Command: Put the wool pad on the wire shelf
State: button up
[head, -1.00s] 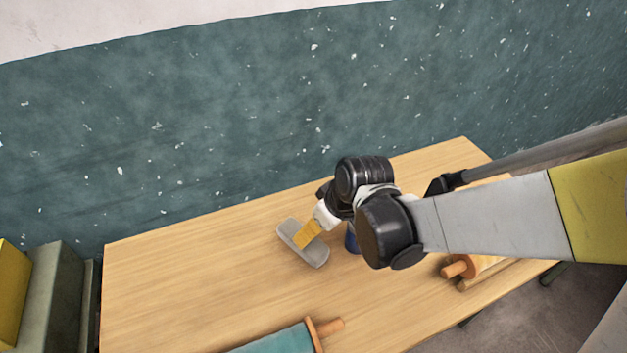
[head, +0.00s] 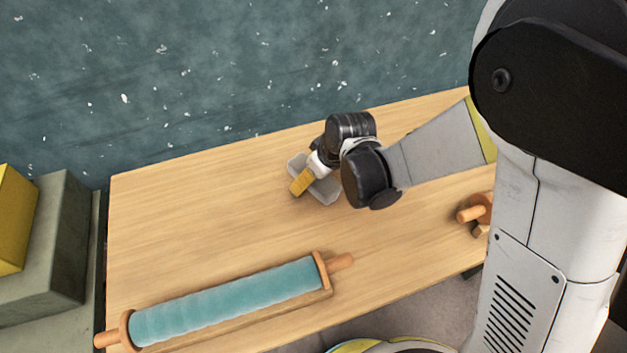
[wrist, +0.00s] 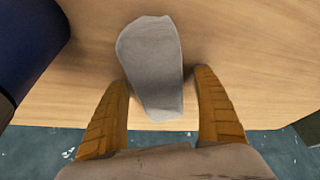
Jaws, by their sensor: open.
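The wool pad is a grey, flat, long piece (head: 326,191) lying on the wooden table in the head view, partly covered by my gripper (head: 301,182). In the wrist view the pad (wrist: 152,62) lies between the two yellow-brown fingers of my gripper (wrist: 162,82). The fingers are spread, one on each side of its narrower end, with a gap on both sides. I cannot tell how high the fingertips are above the table. I do not make out a wire shelf in either view.
A teal roller with wooden handles (head: 230,300) lies along the table's front edge. Another wooden handle (head: 472,214) shows at the right. A dark blue object (wrist: 28,45) stands left of the pad in the wrist view. The table's left part (head: 170,220) is clear.

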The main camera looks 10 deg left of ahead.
jog(key=c, duration=1.3)
